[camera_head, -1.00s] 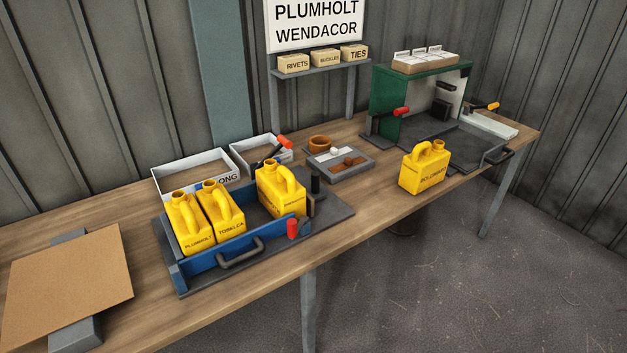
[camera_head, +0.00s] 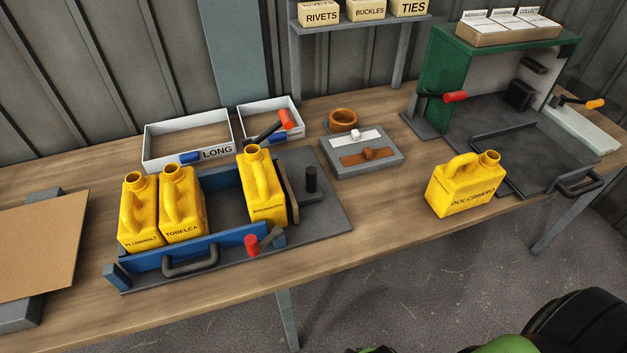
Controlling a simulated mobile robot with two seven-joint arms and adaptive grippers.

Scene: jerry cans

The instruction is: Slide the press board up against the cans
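The blue press frame (camera_head: 222,252) sits on a dark base plate on the bench. Two yellow cans, PLUMHOLT (camera_head: 138,216) and TOBELCA (camera_head: 180,206), stand upright side by side at its left end. A third yellow can (camera_head: 260,190), its label too small to read surely, stands upright farther right, with a gap between it and TOBELCA. The brownish press board (camera_head: 288,194) stands on edge just right of the third can; I cannot tell if they touch. A black knob (camera_head: 311,180) stands right of the board. Neither gripper is in view.
Red-handled levers are at the frame's back (camera_head: 285,119) and front (camera_head: 252,245). A yellow can, DOLCIMARO (camera_head: 464,190), stands on the bench near the green fixture (camera_head: 445,75). White bins (camera_head: 222,129) stand behind. A cardboard sheet (camera_head: 40,245) lies left.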

